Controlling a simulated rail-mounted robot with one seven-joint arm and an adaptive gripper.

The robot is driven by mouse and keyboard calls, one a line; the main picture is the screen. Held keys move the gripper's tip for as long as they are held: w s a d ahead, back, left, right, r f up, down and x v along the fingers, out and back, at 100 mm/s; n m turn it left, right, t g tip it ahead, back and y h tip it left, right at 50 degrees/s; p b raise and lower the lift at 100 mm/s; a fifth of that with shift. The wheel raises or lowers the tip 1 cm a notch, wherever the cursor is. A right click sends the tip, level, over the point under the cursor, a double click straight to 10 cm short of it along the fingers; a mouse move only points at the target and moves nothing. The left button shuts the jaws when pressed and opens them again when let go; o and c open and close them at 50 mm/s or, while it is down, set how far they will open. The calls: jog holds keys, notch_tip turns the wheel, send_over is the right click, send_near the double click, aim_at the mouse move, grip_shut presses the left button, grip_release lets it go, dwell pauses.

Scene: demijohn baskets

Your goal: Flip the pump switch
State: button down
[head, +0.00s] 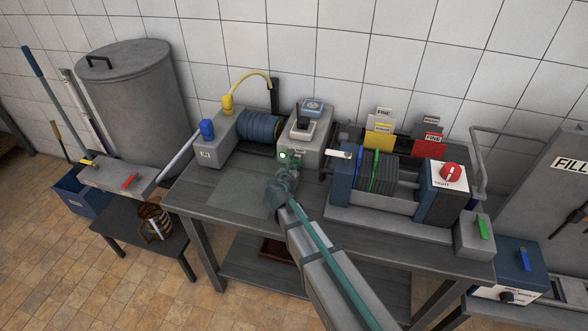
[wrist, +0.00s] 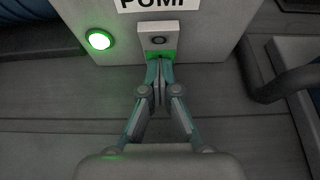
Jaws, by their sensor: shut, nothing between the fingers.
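The grey pump box (head: 312,153) stands on the table, with a blue round-marked piece on top. In the wrist view its front (wrist: 215,35) shows a partly cut-off PUMP label (wrist: 150,4). The pump switch (wrist: 158,38) is a pale plate with an O mark on its upper part and green along its lower edge. The lamp (wrist: 99,40) left of it is lit green; it also shows in the head view (head: 283,155). My gripper (wrist: 159,64) is shut and empty, its tips at the switch's lower edge; I cannot tell whether they touch. In the head view my gripper (head: 285,178) hides the switch.
A filter press (head: 400,195) with plates and a red knob stands to the right. A motor-like unit (head: 230,140) with a blue ribbed part and yellow hose stands left. The front left of the table (head: 230,195) is clear. A pipe (wrist: 275,85) lies at right in the wrist view.

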jog(key=shift+w, duration=0.3)
